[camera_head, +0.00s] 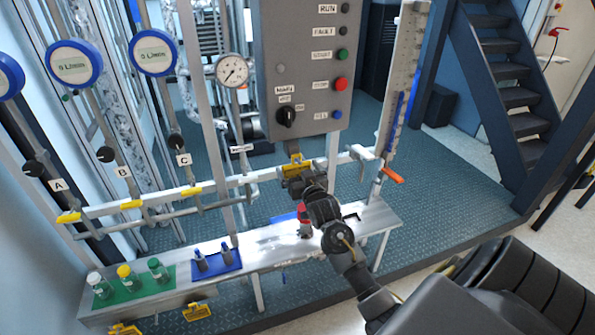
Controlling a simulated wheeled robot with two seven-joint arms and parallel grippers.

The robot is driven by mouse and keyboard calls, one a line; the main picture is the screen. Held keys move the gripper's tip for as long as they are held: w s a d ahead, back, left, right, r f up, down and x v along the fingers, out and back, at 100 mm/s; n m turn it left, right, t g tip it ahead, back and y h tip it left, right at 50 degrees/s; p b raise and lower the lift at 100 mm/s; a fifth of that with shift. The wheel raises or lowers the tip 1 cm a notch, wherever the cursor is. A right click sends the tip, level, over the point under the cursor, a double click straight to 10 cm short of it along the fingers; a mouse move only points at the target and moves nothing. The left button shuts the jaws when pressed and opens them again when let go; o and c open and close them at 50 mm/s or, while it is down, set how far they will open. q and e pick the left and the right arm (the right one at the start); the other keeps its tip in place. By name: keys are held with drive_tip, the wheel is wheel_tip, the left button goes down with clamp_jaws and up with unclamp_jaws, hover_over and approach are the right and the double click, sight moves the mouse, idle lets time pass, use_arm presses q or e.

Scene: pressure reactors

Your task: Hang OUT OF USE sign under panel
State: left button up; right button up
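The grey control panel (303,65) stands at upper centre, with labelled buttons and a black rotary knob. My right gripper (295,173) is just below the panel's lower edge, in front of the horizontal rail. A small yellow piece (294,159) shows at its fingertips, right under the panel. I cannot tell whether this piece is the OUT OF USE sign or a rail tag, or whether the fingers grip it.
The metal bench (272,248) carries a green mat (127,293) with several vials, a blue tray (217,262) and a red item (304,222) beside my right arm. The rail (240,181) has yellow tags. An orange-handled valve (392,175) is at right.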

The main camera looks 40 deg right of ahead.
drive_tip(key=shift+s+a+f, duration=0.1)
drive_tip(key=shift+s, duration=0.1)
drive_tip(key=b+v, duration=0.3)
drive_tip(key=v, duration=0.7)
drive_tip(key=shift+s, duration=0.2)
drive_tip(key=shift+a, duration=0.1)
